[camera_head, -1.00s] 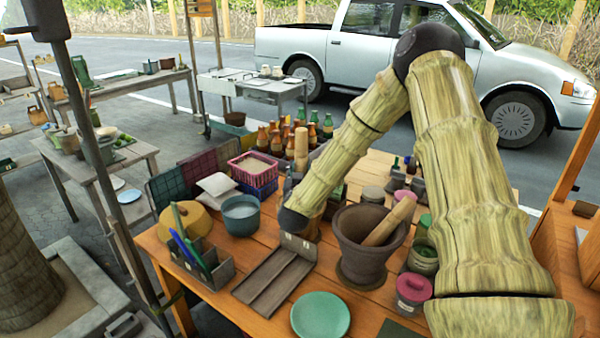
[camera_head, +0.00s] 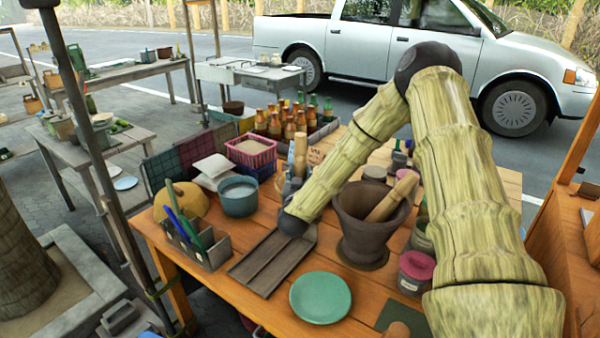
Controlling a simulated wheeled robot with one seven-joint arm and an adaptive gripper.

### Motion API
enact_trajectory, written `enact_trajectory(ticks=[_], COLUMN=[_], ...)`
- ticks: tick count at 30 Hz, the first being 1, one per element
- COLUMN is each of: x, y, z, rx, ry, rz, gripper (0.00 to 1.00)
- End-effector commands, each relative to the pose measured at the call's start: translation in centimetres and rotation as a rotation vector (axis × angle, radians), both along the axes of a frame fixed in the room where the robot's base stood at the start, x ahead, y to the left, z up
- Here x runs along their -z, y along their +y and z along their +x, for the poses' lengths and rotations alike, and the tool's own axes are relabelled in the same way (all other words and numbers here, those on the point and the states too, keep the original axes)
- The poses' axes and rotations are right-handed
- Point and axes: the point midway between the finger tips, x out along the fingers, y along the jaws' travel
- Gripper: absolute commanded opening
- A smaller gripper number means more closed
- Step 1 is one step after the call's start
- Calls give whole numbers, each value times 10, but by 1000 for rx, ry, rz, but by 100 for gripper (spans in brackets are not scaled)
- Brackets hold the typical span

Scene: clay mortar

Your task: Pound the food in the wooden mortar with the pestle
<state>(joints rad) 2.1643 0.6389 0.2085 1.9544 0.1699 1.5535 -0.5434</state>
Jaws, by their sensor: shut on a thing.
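A dark brown mortar (camera_head: 358,222) stands on the wooden table right of my forearm. A light wooden pestle (camera_head: 392,199) leans in it with its upper end to the right; the food inside is hidden from this angle. My gripper (camera_head: 291,186) is left of the mortar, mostly hidden behind my forearm, above the table. It appears shut on an upright light wooden cylinder (camera_head: 300,151), which sticks up above it and is apart from the mortar. The cylinder's lower end and the fingers' contact are not clear.
A green plate (camera_head: 320,298) and a brown tray (camera_head: 268,264) lie in front. A pink-lidded jar (camera_head: 416,272) stands right of the mortar. Several bottles (camera_head: 285,125) stand behind.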

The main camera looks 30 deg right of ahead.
Motion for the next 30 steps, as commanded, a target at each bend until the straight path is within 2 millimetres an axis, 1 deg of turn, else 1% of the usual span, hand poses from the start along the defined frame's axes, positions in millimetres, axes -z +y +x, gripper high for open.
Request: enact_trajectory(ticks=[1,11,13,20,24,27,30], x=[10,41,30,12,-5,-12,-15], y=[0,0,1,0,0,0,0], z=[0,-1,-1,-1,-1,-1,0], rx=[0,-1,-2,-1,0,0,0], ry=[0,4,5,7,4,3,2], rz=[0,3,3,2,1,1,0], gripper=[2,2,2,2,2,2,2])
